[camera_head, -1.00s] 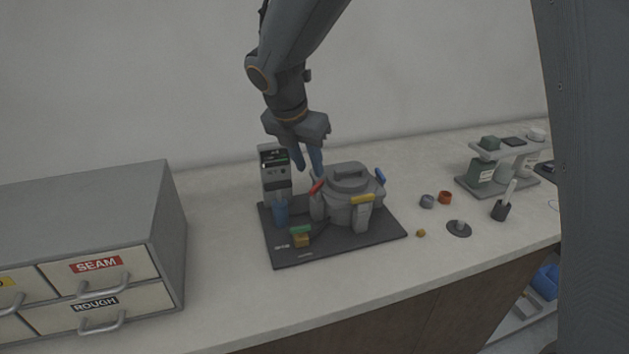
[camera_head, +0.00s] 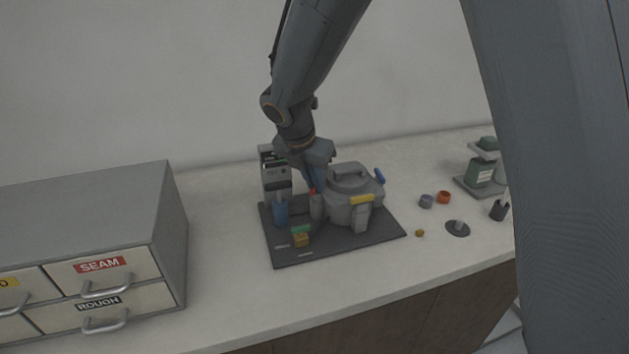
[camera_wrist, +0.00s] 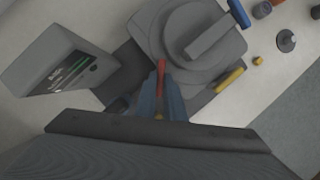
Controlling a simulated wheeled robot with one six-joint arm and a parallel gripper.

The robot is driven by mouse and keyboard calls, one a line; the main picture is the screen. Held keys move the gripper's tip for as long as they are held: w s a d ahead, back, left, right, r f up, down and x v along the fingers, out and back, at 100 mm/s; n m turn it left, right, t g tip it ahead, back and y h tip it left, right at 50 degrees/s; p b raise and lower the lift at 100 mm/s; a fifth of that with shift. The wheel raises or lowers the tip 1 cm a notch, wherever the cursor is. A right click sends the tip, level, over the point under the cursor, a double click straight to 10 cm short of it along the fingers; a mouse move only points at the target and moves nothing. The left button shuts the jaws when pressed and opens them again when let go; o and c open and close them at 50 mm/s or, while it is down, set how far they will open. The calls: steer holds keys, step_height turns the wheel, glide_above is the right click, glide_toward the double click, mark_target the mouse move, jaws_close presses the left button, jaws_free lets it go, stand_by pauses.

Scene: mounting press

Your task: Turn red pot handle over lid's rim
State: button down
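The grey pot (camera_head: 345,200) stands on a dark base plate (camera_head: 380,236) with its lid (camera_wrist: 185,40) on, and the lid has a bar grip across its top. The red handle (camera_wrist: 162,78) is at the pot's side and points toward the lid's rim in the wrist view. In the head view only a bit of red (camera_head: 312,191) shows beside my fingers. My gripper (camera_wrist: 161,88) is down at this handle, its two blue-grey fingers on either side of it. Whether the fingers press on it I cannot tell. A yellow handle (camera_head: 362,199) and a blue handle (camera_head: 379,175) sit elsewhere around the pot.
A control box (camera_head: 276,178) stands close left of my gripper, with a blue cylinder (camera_head: 280,213) and a green-and-yellow piece (camera_head: 301,237) in front. A drawer cabinet (camera_head: 90,240) is at far left; the counter between is clear.

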stand_by(0.3)
steer(key=m+p, duration=0.1)
steer(key=m+g+h, duration=0.1)
steer(key=m, duration=0.1)
steer(key=shift+w+a+m+p, duration=0.1)
steer(key=shift+a+m+p, duration=0.1)
steer(key=shift+m+p, duration=0.15)
steer(key=shift+w+m+g+h+p, duration=0.15)
steer(key=shift+m+g+h+p, duration=0.3)
steer(key=shift+m, duration=0.9)
steer(key=shift+a, duration=0.1)
steer(key=c, duration=1.8)
jaws_free()
steer(key=shift+c, duration=0.2)
steer(key=b+v, duration=0.2)
steer(key=v, duration=0.6)
